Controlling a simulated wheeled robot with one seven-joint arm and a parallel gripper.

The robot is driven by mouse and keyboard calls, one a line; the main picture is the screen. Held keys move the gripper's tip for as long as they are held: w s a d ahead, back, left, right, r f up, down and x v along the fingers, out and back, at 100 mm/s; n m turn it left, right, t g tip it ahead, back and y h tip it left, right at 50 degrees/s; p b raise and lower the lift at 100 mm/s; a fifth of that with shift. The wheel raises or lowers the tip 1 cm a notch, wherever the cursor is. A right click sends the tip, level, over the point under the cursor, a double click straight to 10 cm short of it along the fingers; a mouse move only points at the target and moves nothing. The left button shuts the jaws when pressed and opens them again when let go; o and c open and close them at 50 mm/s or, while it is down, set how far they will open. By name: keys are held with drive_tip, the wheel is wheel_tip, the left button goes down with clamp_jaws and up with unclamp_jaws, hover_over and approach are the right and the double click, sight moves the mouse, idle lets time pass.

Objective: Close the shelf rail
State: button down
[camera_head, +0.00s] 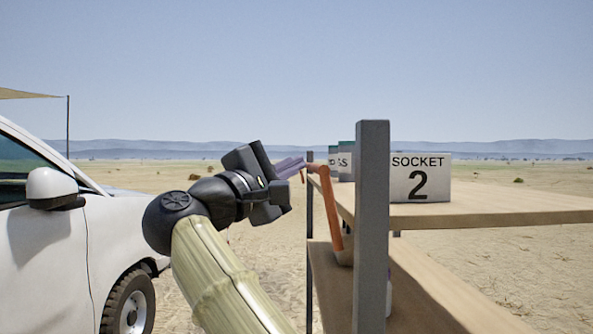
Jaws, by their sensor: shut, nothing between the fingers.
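The shelf (480,208) stands at the right, with a wooden upper board, a lower board and grey metal posts. An orange-brown bar (331,205), which looks like the shelf rail, bends at its upper end and slants down along the shelf's left side. Its lower end is partly hidden by the near post. My gripper (290,167) is left of the shelf, shut, with its fingers pointing right. The fingertips are close to the bar's upper bend; I cannot tell whether they touch it.
A white sign reading "SOCKET 2" (420,178) stands on the upper board, with other partly hidden signs or boxes behind the near grey post (371,230). A white vehicle (60,240) stands at the left. Open sandy ground lies between vehicle and shelf.

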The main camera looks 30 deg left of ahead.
drive_tip(key=shift+w+d+r, duration=0.4)
drive_tip(key=shift+w+d, duration=0.1)
drive_tip(key=shift+d, duration=0.25)
drive_tip(key=shift+r, duration=0.1)
